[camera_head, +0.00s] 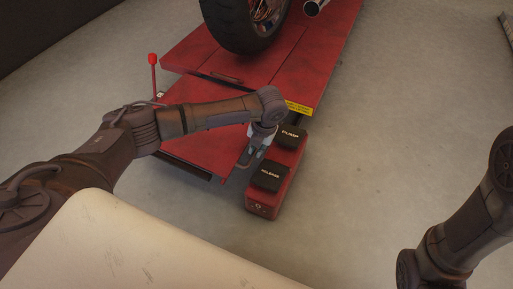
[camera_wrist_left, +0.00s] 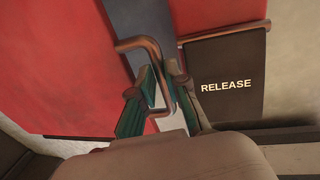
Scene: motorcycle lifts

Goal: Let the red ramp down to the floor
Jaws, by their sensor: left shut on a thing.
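The red ramp (camera_head: 205,148) hangs at the near end of the red lift platform (camera_head: 310,60). A dark strip shows under its near edge; how far that edge is from the floor I cannot tell. The ramp fills the left of the left wrist view (camera_wrist_left: 65,60). My left gripper (camera_head: 256,153) is at the ramp's right side, beside the pedal unit. In the left wrist view its fingers (camera_wrist_left: 165,92) are shut on a bent copper-coloured handle (camera_wrist_left: 153,42). My right gripper is out of view; only part of my right arm shows at lower right.
A red pedal unit (camera_head: 261,208) stands close to the ramp's right side, with black PUMP (camera_head: 290,136) and RELEASE (camera_head: 269,178) pedals. A motorcycle wheel (camera_head: 243,25) rests on the platform. A red-knobbed lever (camera_head: 153,62) stands at left. The floor at right is clear.

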